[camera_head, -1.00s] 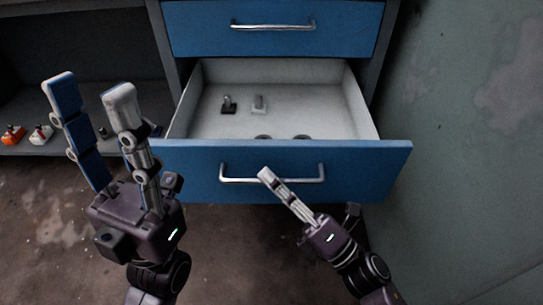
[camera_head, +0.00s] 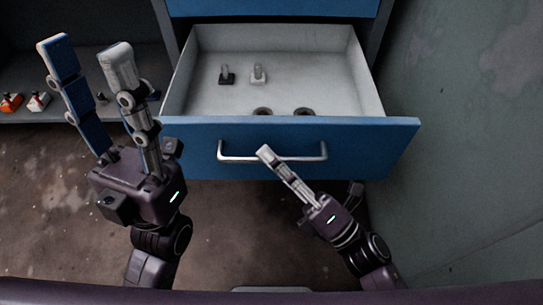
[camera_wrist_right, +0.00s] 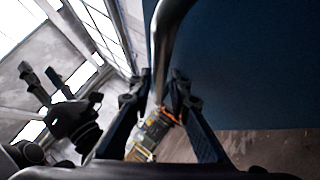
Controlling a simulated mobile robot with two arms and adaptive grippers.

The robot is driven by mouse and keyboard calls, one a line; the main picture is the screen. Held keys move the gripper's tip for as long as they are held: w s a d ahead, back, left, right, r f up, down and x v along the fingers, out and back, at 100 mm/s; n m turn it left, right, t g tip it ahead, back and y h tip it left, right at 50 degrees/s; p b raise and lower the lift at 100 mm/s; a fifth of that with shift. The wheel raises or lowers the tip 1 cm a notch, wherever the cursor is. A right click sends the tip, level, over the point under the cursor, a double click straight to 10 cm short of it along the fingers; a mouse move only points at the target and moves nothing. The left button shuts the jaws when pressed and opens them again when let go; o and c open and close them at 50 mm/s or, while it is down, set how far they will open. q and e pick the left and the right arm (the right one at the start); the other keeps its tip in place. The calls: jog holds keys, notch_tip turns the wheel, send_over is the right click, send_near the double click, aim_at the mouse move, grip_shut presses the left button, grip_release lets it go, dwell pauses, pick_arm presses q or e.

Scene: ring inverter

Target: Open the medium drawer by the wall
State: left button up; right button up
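The blue drawer (camera_head: 370,140) by the wall stands pulled out in the head view, its pale inside showing. Its silver handle (camera_head: 240,159) runs across the front. My right gripper (camera_head: 264,153) is at the middle of the handle. In the right wrist view its two fingers (camera_wrist_right: 160,82) converge on either side of the handle bar (camera_wrist_right: 159,45) and look shut on it; exact contact is hard to see. My left gripper (camera_head: 85,48) is open and empty, fingers pointing up, left of the drawer.
Inside the drawer lie a dark switch (camera_head: 227,76), a pale switch (camera_head: 258,75) and two dark round pieces (camera_head: 283,112). Another blue drawer (camera_head: 270,7) is above. A green-grey wall (camera_head: 470,140) stands close on the right.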

jog(key=v, duration=1.2)
jog(key=shift+r, duration=0.1)
